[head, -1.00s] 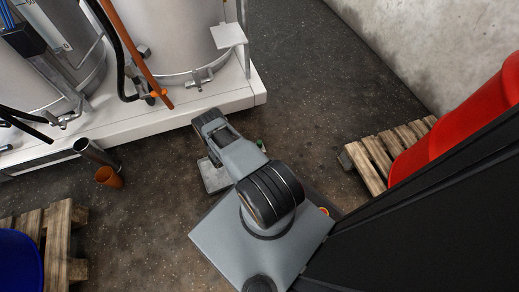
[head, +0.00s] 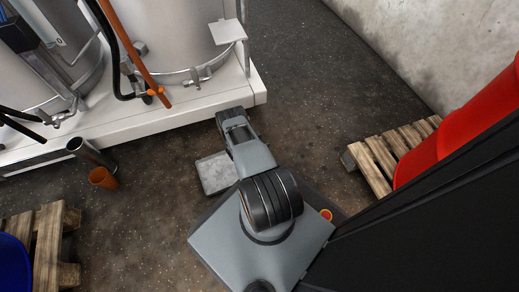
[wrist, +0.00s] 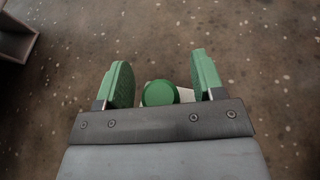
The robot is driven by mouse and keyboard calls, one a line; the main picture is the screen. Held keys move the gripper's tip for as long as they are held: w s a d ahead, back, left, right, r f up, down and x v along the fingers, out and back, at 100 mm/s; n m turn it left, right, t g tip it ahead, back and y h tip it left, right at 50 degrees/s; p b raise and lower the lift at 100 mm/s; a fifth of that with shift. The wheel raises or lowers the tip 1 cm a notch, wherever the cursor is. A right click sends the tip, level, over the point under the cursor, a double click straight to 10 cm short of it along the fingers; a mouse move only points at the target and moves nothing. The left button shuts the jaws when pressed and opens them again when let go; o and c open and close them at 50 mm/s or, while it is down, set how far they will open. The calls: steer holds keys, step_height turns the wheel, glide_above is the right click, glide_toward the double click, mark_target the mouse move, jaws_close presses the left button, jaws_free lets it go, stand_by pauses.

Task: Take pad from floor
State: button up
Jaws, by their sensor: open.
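A pale grey, square pad (head: 216,173) lies on the floor in the head view, just left of my arm, which hides its right side. My gripper (wrist: 157,75) is open in the wrist view, with two green fingers apart. A round green knob (wrist: 159,93) shows between the fingers, close to the gripper's dark front plate. A pale surface (wrist: 187,95) shows beside the knob; most of it is hidden, and I cannot tell whether it is the pad. My arm hides the fingers in the head view.
A white platform (head: 150,128) with metal drums stands at the back left. A dark grey tube (head: 90,153) and an orange cup (head: 103,178) stand on the floor. Wooden pallets are at lower left (head: 48,240) and right (head: 385,160), the right one beside a red drum (head: 460,120).

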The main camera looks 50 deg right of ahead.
steer(key=shift+c, duration=0.4)
steer(key=c, duration=0.9)
